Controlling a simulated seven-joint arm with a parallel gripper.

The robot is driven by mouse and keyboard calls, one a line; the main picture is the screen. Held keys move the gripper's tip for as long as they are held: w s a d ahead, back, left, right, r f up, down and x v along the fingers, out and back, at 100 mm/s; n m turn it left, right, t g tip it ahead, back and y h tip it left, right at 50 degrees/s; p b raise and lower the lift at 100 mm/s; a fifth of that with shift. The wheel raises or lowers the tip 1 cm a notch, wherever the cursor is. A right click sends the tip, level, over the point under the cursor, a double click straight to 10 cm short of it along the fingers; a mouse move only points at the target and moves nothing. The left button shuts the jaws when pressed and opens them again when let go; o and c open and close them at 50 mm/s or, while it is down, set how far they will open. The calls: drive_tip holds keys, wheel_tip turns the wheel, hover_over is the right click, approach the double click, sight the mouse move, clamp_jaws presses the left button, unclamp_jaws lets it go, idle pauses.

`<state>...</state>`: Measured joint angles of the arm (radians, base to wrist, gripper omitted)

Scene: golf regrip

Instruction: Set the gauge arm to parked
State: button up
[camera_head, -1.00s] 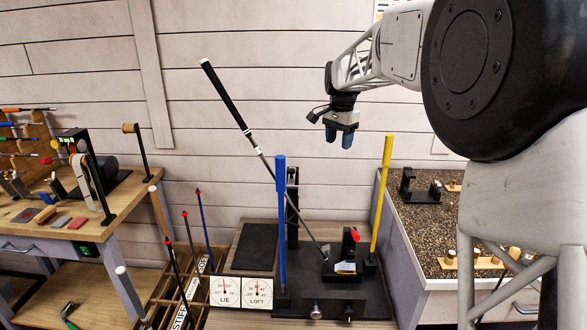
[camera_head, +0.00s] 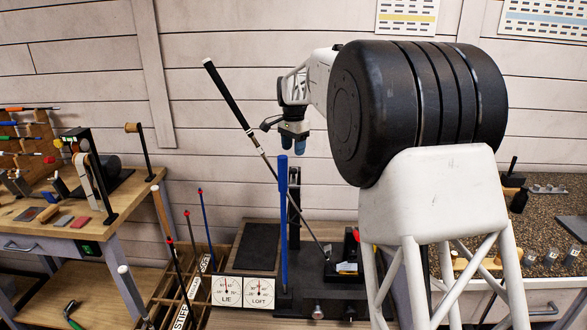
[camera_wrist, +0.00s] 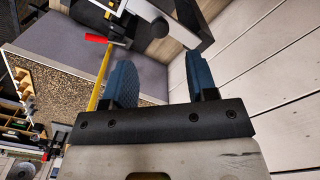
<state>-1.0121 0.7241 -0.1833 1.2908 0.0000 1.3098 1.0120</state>
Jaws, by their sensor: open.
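The bench fixture has a black base (camera_head: 320,302) with a tall blue bar (camera_head: 283,225) upright at its left and a black post (camera_head: 294,200) behind. I cannot tell for certain which part is the gauge arm. A golf club with a black grip (camera_head: 227,92) leans left, its shaft running down to the black clamp (camera_head: 345,262). My gripper (camera_head: 293,148) points down, open and empty, above the blue bar and post, apart from them. In the wrist view its blue fingers (camera_wrist: 160,82) are spread, with a yellow bar (camera_wrist: 100,80) and red handle (camera_wrist: 96,38) beyond.
LIE (camera_head: 227,290) and LOFT (camera_head: 260,291) dials stand at the fixture's front left. A rack of shafts (camera_head: 185,275) is left of them. A workbench (camera_head: 125,195) stands far left, a speckled counter (camera_head: 545,215) right. My arm hides the fixture's right side.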

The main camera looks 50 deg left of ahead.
sight(294, 169)
drive_tip(key=shift+f, duration=0.1)
drive_tip(key=shift+f, duration=3.85)
clamp_jaws()
